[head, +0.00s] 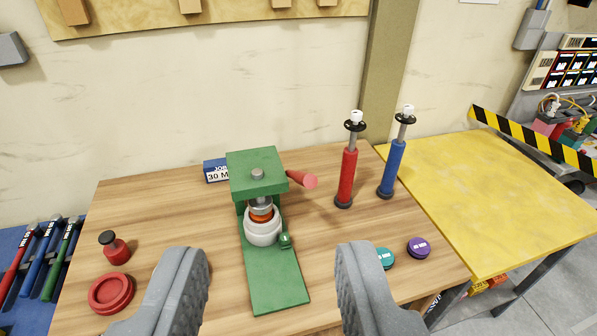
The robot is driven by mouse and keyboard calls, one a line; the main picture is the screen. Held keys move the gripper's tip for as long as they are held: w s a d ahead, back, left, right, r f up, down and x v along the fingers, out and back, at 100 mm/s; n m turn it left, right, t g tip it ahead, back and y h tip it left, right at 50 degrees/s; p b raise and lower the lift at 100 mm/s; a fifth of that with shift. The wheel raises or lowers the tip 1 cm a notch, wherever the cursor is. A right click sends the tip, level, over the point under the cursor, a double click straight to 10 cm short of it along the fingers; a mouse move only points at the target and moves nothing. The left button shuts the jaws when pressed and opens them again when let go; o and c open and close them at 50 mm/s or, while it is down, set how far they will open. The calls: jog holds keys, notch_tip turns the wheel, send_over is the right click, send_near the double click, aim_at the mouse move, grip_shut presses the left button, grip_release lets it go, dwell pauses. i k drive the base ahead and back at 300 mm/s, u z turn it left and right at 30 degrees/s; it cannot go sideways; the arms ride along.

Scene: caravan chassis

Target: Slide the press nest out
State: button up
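The green press (255,180) stands at the back middle of the wooden table, with a red handle (302,179) on its right. Its nest, a white round cup (263,228) with an orange ring inside, sits under the press ram. A small green knob (285,240) shows at the nest's right side. A flat green base plate (275,280) runs from the press toward me. My gripper (275,290) is open and empty, its grey fingers apart on either side of the plate's front part in the picture.
Red (347,178) and blue (392,168) upright cylinders stand right of the press. A teal disc (385,258) and purple disc (418,248) lie at the right. A red dish (111,292) and red bottle (115,248) are at the left. A yellow table (500,190) adjoins.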

aim_at(267, 234)
jog(key=z, duration=0.05)
jog(key=i, duration=0.5)
jog(key=u, duration=0.9)
jog(key=k, duration=1.65)
jog(key=z, duration=0.5)
jog(key=i, duration=1.05)
jog(key=u, duration=0.05)
